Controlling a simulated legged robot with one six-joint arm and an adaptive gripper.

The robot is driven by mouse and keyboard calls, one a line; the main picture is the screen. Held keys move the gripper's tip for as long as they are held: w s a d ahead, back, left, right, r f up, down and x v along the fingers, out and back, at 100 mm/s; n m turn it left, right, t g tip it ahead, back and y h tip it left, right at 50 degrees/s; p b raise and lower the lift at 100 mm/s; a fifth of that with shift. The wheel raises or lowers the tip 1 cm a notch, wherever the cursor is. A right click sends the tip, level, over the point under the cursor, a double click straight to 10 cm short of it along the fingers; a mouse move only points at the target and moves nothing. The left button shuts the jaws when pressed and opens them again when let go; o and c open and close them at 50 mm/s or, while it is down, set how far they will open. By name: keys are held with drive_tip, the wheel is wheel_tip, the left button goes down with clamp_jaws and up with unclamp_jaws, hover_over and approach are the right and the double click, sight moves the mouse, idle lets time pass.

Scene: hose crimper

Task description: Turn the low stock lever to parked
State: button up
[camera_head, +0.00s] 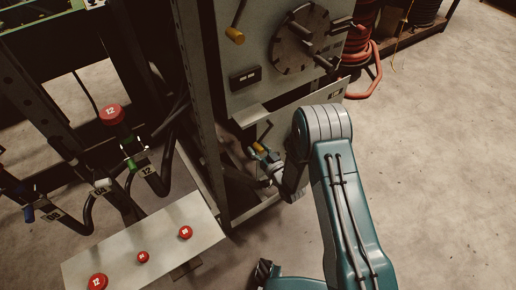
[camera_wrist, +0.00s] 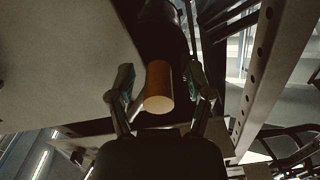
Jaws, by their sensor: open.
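A lever with an orange cylindrical knob (camera_head: 259,147) sits low on the grey machine, and I take it as the low stock lever. In the head view my gripper (camera_head: 264,155) is at this knob, partly hiding it. In the wrist view the orange knob (camera_wrist: 159,90) lies between the two open fingers of my gripper (camera_wrist: 159,76). A gap shows on each side of it, so the fingers are around the knob but do not grip it. The lever's pivot and any position marking cannot be made out.
Another lever with an orange knob (camera_head: 235,36) hangs higher on the panel, left of a dark round dial (camera_head: 300,39). A grey post (camera_head: 201,100) stands left of the machine. A pale plate with red knobs (camera_head: 150,240) is at lower left. Open floor (camera_head: 430,150) lies right.

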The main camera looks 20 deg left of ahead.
drive_tip(key=shift+d, duration=0.15)
clamp_jaws()
drive_tip(key=shift+w+d+f+n, duration=0.5)
drive_tip(key=shift+w+d+f, duration=0.25)
drive_tip(key=shift+w, duration=0.1)
unclamp_jaws()
drive_tip(key=shift+d+r, duration=0.1)
drive_tip(key=v, duration=1.2)
